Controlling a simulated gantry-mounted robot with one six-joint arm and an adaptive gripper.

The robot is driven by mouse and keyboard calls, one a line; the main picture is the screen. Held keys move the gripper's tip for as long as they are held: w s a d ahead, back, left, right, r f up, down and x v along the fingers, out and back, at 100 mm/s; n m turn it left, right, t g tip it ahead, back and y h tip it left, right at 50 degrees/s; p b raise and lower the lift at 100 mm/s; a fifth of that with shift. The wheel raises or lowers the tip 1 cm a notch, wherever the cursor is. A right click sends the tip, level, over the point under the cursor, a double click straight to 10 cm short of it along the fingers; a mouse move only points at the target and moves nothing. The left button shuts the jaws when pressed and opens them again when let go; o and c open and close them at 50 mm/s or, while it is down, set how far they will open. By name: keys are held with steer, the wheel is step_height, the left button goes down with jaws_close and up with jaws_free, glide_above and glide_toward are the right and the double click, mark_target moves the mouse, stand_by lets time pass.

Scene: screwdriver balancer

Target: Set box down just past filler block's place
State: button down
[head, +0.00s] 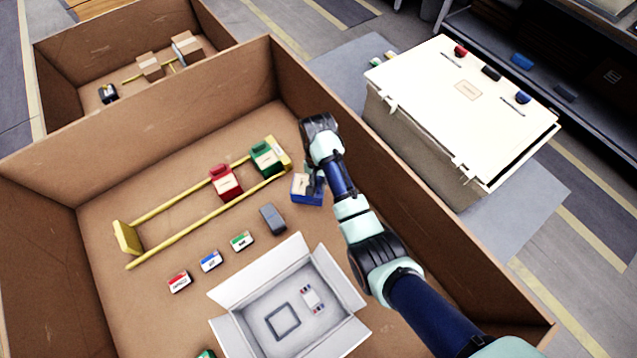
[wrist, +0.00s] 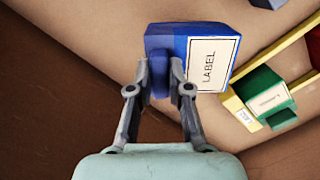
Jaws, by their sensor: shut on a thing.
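My gripper (head: 314,178) is shut on a blue box with a white label (head: 306,193), to the right of the yellow rail frame's far end. In the wrist view, my gripper's fingers (wrist: 160,78) pinch a raised part on the blue box (wrist: 166,42), whose white face reads "LABEL". I cannot tell whether the box touches the floor of the carton. A plain grey block (head: 272,219), perhaps the filler block, lies to the lower left of the blue box, apart from it.
The yellow rail frame (head: 124,237) carries a red box (head: 226,182) and a green box (head: 266,158). Small red, blue and green cards lie in a row below it. An open white box (head: 262,287) stands nearer. The carton wall (head: 400,215) runs close right of my arm.

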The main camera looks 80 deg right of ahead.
step_height(320, 180, down, 4)
steer(key=shift+f+b, duration=0.15)
steer(key=shift+b, duration=0.6)
steer(key=c, duration=1.1)
jaws_free()
steer(key=r+p, duration=0.1)
steer(key=r, duration=0.3)
steer(key=r+p, duration=0.2)
steer(key=r, duration=0.2)
steer(key=d+r+p, duration=0.1)
steer(key=r, duration=0.3)
steer(key=shift+w+d+r, duration=0.1)
steer(key=shift+w, duration=0.1)
